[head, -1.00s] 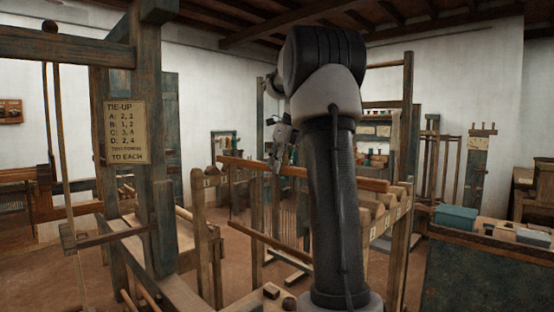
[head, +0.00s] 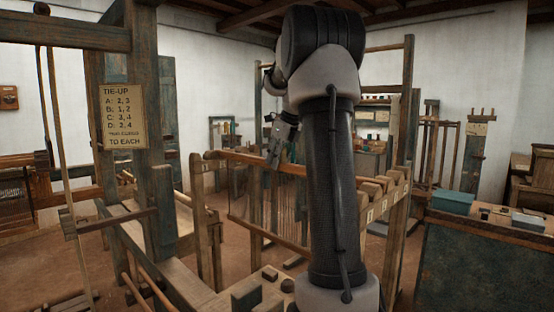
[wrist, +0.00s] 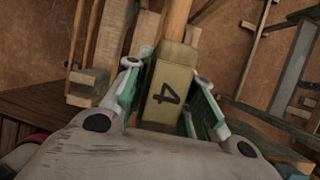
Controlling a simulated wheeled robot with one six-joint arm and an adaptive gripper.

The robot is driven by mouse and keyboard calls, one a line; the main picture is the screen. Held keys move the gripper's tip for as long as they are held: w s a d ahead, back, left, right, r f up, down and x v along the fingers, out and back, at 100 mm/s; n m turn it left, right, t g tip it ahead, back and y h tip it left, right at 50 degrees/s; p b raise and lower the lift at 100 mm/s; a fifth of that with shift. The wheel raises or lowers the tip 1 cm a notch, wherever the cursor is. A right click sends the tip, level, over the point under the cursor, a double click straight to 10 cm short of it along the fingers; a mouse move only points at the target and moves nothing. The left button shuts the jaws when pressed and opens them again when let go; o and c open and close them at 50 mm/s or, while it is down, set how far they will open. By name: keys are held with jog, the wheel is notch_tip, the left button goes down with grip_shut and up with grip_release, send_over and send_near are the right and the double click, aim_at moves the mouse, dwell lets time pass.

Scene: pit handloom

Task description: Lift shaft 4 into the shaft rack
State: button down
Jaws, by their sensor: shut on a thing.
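Shaft 4 (head: 235,158) is a long wooden bar with thin cords hanging below it, seen in the head view. My gripper (head: 274,150) is at this bar, left of my arm column. In the wrist view my gripper (wrist: 168,74) is shut on a pale wooden block marked 4 (wrist: 166,96), with one finger on each side. The shaft rack (head: 372,212) shows its notched, labelled side rail right of my arm. A post (head: 198,180) stands near the bar's left end.
A loom frame with a tie-up sign (head: 123,117) stands at the left. A bench with a teal box (head: 453,201) is at the right. Wooden beams and blocks crowd the foreground. Open floor (head: 80,265) shows at lower left.

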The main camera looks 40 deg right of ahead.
jog(key=c, duration=1.1)
grip_release()
jog(key=v, duration=1.9)
jog(key=shift+s, duration=0.1)
